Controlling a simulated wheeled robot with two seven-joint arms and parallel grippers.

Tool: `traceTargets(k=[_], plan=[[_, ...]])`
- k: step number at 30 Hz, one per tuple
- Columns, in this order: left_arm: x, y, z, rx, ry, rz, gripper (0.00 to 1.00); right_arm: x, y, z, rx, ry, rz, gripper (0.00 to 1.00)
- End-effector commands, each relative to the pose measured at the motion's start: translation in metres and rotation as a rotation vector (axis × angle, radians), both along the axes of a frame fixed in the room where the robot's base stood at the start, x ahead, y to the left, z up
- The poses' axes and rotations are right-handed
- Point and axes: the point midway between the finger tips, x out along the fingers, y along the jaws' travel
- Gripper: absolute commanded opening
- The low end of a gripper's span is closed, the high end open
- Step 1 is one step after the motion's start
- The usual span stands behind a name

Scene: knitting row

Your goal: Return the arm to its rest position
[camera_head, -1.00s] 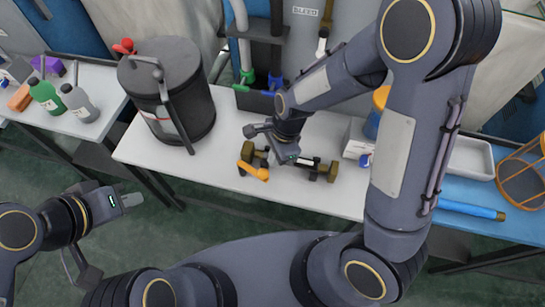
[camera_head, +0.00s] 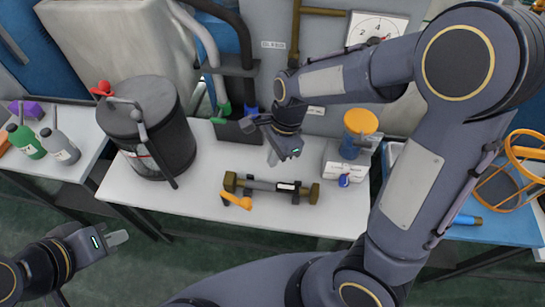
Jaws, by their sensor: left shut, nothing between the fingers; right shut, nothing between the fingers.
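My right gripper (camera_head: 271,157) is shut and empty. It hangs above the white table (camera_head: 205,195), behind and above a dark olive bar-shaped fitting (camera_head: 268,188) with an orange handle (camera_head: 236,201) at its left end. The fitting lies on the table, apart from the gripper. My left gripper (camera_head: 122,238) is at the lower left, in front of the table and over the green floor. It is shut and empty.
A dark lidded canister (camera_head: 148,125) stands at the table's left. A blue jar with an orange lid (camera_head: 358,133) and a white box (camera_head: 345,175) stand at the right. Bottles (camera_head: 60,146) are on the left bench. An orange wire basket (camera_head: 510,185) is far right.

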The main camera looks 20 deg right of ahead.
Motion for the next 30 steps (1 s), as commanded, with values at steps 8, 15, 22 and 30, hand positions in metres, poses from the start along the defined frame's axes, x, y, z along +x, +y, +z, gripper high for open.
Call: traceTargets(k=[8,15,22,30], plan=[[0.0,0.0,0.0,0.0,0.0,0.0,0.0,0.0,0.0,0.0,0.0,0.0,0.0,0.0],[0.0,0.0,0.0,0.0,0.0,0.0,0.0,-0.011,-0.012,0.02,0.059,-0.068,0.094,0.0],[0.0,0.0,0.0,0.0,0.0,0.0,0.0,-0.062,-0.049,0.073,0.137,-0.381,0.468,0.0],[0.0,0.0,0.0,0.0,0.0,0.0,0.0,-0.125,-0.074,0.099,-0.05,-0.721,0.921,0.0]])
